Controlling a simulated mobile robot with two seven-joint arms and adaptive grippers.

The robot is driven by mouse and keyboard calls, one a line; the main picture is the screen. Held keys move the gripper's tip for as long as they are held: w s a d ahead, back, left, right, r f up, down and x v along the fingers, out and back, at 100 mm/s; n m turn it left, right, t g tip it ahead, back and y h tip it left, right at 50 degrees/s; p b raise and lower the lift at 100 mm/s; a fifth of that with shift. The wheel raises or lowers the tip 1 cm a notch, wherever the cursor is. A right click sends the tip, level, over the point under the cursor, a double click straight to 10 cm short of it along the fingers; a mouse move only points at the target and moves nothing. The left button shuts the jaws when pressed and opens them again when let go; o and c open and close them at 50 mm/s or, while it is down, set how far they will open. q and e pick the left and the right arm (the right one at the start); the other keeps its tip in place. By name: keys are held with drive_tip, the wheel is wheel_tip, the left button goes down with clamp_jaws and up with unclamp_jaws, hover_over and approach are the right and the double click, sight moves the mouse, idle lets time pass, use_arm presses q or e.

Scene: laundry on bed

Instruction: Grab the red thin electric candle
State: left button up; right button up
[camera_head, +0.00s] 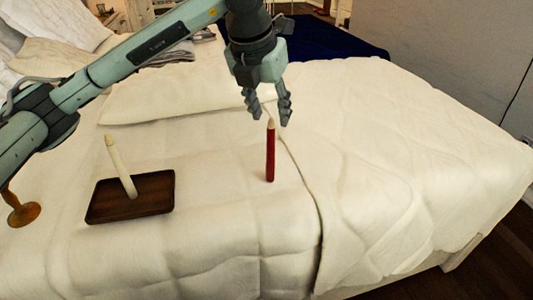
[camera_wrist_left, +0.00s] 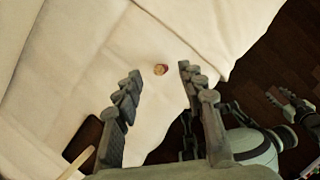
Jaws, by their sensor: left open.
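The red thin electric candle (camera_head: 270,152) stands upright on the white bedding in the head view. Its pale tip points up. In the left wrist view the candle (camera_wrist_left: 161,69) is seen from above, a small round top beyond and between the two fingertips. My left gripper (camera_head: 270,112) points down, open and empty, with its fingertips close to the candle's top in the picture. The left wrist view also shows its two fingers (camera_wrist_left: 160,75) spread apart. I cannot tell how far the fingertips are from the candle. My right gripper is not in the head view.
A cream candle (camera_head: 121,168) leans on a dark wooden tray (camera_head: 158,207) to the left. An amber-coloured stand (camera_head: 22,214) is at the far left. Pillows (camera_head: 60,25) and folded cloth lie at the back. The bedding around the red candle is clear.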

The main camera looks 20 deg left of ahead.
sight(270, 130)
use_arm(q)
drive_tip(key=x, duration=0.4)
drive_tip(key=s+x, duration=0.1)
drive_tip(key=x, duration=0.1)
drive_tip(key=shift+a+f+p, duration=0.15)
drive_tip(key=shift+f+p, duration=0.25)
drive_tip(key=shift+f, duration=0.15)
drive_tip(key=shift+w+f, duration=0.1)
drive_tip(key=shift+f, duration=0.1)
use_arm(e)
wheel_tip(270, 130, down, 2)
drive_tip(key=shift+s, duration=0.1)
use_arm(q)
drive_tip(key=shift+c, duration=0.5)
clamp_jaws()
